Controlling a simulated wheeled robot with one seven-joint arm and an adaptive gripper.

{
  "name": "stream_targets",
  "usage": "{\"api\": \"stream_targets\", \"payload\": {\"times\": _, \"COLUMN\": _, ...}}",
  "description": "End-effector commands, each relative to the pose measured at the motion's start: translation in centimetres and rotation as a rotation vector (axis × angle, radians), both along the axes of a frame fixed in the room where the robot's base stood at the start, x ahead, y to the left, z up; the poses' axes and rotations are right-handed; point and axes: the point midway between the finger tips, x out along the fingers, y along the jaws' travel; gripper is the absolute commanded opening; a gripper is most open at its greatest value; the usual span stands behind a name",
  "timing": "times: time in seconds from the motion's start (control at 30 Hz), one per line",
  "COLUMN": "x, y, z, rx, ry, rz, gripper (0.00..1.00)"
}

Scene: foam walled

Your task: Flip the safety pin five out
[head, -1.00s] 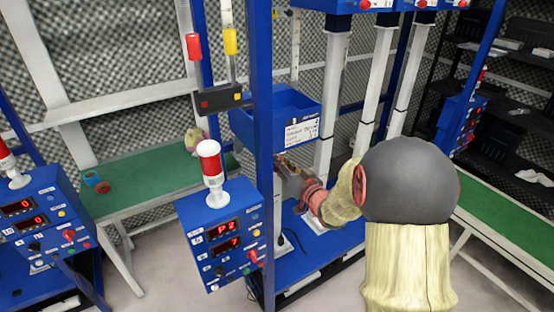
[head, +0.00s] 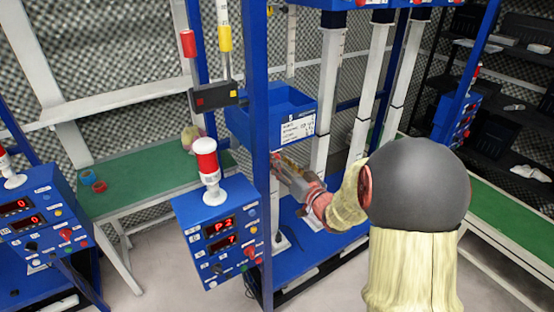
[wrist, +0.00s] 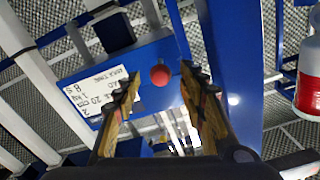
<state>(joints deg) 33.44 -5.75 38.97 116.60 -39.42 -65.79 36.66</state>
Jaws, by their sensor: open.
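A round red knob (wrist: 160,75) shows on the blue labelled housing (wrist: 135,62) in the wrist view; it may be the safety pin, but I cannot tell for sure. The white label (wrist: 98,95) lies to its left. My gripper (wrist: 162,80) is open and empty. Its two fingers stand on either side of the knob in the picture, and the gap in depth is unclear. In the head view my gripper (head: 278,163) is just below the blue bin-like housing (head: 275,112) with its white label, partly hidden by the blue post. The knob cannot be made out there.
A blue post (head: 257,150) stands close left of my gripper. A blue control box (head: 218,235) with a red-and-white beacon (head: 207,165) is in front of it. White columns (head: 328,95) rise behind. A green-topped bench (head: 150,185) is at the left.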

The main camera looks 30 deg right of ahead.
Motion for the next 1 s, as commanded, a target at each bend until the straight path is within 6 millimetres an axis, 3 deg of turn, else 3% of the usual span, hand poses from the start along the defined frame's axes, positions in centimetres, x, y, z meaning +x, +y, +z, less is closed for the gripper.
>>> {"api": "stream_targets", "payload": {"times": 0.2, "x": -4.7, "y": -0.3, "z": 0.0, "rx": -0.001, "ry": 0.0, "rz": -0.004, "gripper": 0.41}}
{"api": "stream_targets", "payload": {"times": 0.43, "x": -8.1, "y": -0.4, "z": 0.0, "rx": 0.0, "ry": 0.0, "rz": -0.003, "gripper": 0.41}}
{"api": "stream_targets", "payload": {"times": 0.6, "x": -9.1, "y": -0.4, "z": 0.0, "rx": 0.0, "ry": 0.0, "rz": -0.001, "gripper": 0.41}}
{"api": "stream_targets", "payload": {"times": 1.0, "x": -9.1, "y": -0.3, "z": 0.0, "rx": 0.0, "ry": 0.0, "rz": 0.0, "gripper": 0.41}}
